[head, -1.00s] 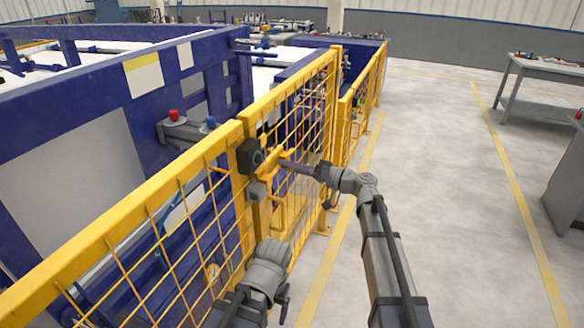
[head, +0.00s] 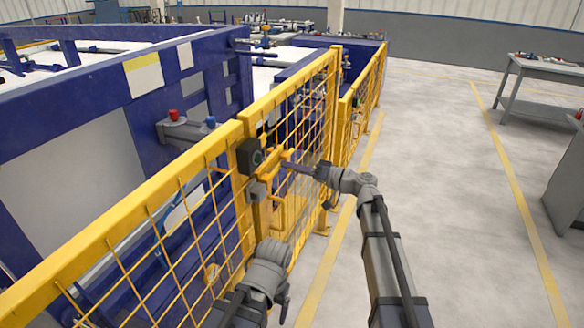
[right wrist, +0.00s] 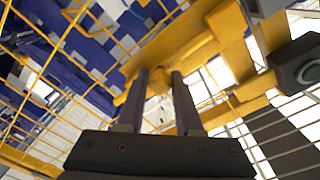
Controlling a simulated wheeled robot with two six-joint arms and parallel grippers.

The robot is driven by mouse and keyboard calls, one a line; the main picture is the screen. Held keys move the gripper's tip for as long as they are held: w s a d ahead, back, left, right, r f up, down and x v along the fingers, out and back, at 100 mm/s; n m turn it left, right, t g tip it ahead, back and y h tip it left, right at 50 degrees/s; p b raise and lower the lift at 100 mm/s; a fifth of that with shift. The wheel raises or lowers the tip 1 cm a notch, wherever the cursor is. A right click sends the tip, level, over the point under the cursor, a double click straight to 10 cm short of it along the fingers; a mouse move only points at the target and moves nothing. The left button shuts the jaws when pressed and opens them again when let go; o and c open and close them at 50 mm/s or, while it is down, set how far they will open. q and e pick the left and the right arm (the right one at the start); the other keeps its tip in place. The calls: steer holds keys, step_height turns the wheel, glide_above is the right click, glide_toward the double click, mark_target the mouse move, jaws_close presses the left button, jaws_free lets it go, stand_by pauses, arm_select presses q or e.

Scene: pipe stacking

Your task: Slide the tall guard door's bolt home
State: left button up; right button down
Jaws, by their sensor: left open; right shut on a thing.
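The tall guard door (head: 306,112) is a yellow-framed mesh door, standing in line with the yellow fence. Its yellow bolt (head: 270,164) lies across the door's near edge, beside a black box (head: 249,156) on the post. My right gripper (head: 288,164) is shut on the bolt's grip, coming from the right. In the right wrist view, its two dark fingers (right wrist: 160,82) reach the yellow bolt hardware (right wrist: 205,38); the gripped part is mostly hidden between the tips. My left gripper (head: 283,298) is open, low before the fence, apart from the door; its fingers are largely hidden.
A yellow handle (head: 279,212) is on the door below the bolt. A grey block (head: 257,191) sits under the black box. A blue machine frame (head: 180,90) stands behind the fence. The floor (head: 440,180) to the right is clear up to a grey workbench (head: 545,70).

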stand_by(0.8)
steer(key=s+a, duration=0.2)
steer(key=s, duration=0.3)
steer(key=shift+s+a, duration=0.15)
steer(key=shift+s, duration=0.15)
steer(key=c, duration=0.7)
jaws_free()
steer(key=shift+o, duration=0.6)
steer(key=v, duration=0.7)
steer(key=shift+s+d, duration=0.25)
steer(key=shift+d, duration=0.05)
